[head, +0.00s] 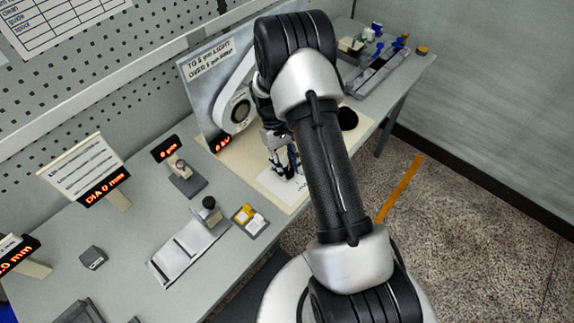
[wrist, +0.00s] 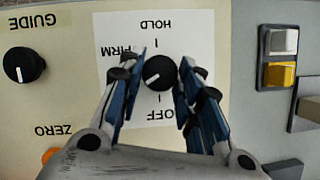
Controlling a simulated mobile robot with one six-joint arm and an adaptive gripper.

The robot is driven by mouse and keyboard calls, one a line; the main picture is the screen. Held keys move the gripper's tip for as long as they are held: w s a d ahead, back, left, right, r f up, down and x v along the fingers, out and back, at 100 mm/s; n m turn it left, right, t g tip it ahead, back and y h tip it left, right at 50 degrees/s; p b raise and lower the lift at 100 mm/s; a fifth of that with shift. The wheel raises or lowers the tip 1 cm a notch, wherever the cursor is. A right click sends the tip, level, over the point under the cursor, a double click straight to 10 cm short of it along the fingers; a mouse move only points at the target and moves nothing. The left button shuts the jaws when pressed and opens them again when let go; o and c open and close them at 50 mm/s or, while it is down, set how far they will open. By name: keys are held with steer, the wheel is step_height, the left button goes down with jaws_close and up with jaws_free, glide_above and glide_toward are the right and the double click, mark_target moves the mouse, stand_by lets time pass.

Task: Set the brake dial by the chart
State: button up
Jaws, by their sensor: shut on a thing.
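The brake dial (wrist: 160,72) is a round black knob on a white card (wrist: 200,30), seen upside down in the wrist view. Its white mark points to the lower left of that picture, between FIRM and OFF and at neither. HOLD is at the top. My left finger may hide another label. My gripper (wrist: 160,76) is shut on the dial, one blue-padded finger on each side. In the head view my gripper (head: 285,165) is low over the card. A ruled chart (head: 40,22) hangs at the upper left; its text is too small to read fully.
A second black knob (wrist: 24,65) marked GUIDE is left of the card, above the word ZERO. White and yellow buttons (wrist: 281,57) are at the right. A text board (head: 82,167), a small stand (head: 184,177) and a grey tray (head: 388,70) stand on the bench.

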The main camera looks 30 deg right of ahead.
stand_by(0.4)
steer(key=o, duration=1)
steer(key=shift+o, duration=0.2)
steer(key=shift+r, duration=0.15)
steer(key=v, duration=1.1)
steer(key=shift+r, duration=0.4)
steer(key=shift+w, duration=0.1)
steer(key=s+a+r+t+b, duration=0.1)
steer(key=s+a+r+t, duration=0.15)
steer(key=s+r, duration=0.45)
steer(key=s+a+r+t, duration=0.2)
steer(key=a+r, duration=0.2)
steer(key=r, duration=0.6)
steer(key=s+a+r+t, duration=0.1)
steer(key=s+a+t, duration=0.1)
steer(key=s, duration=0.6)
steer(key=s+a+r+m+t, duration=0.1)
steer(key=s+a+t, duration=0.1)
steer(key=s, duration=0.6)
steer(key=shift+s+a+t+b, duration=0.2)
steer(key=shift+a+t+b, duration=0.2)
steer(key=shift+a, duration=0.3)
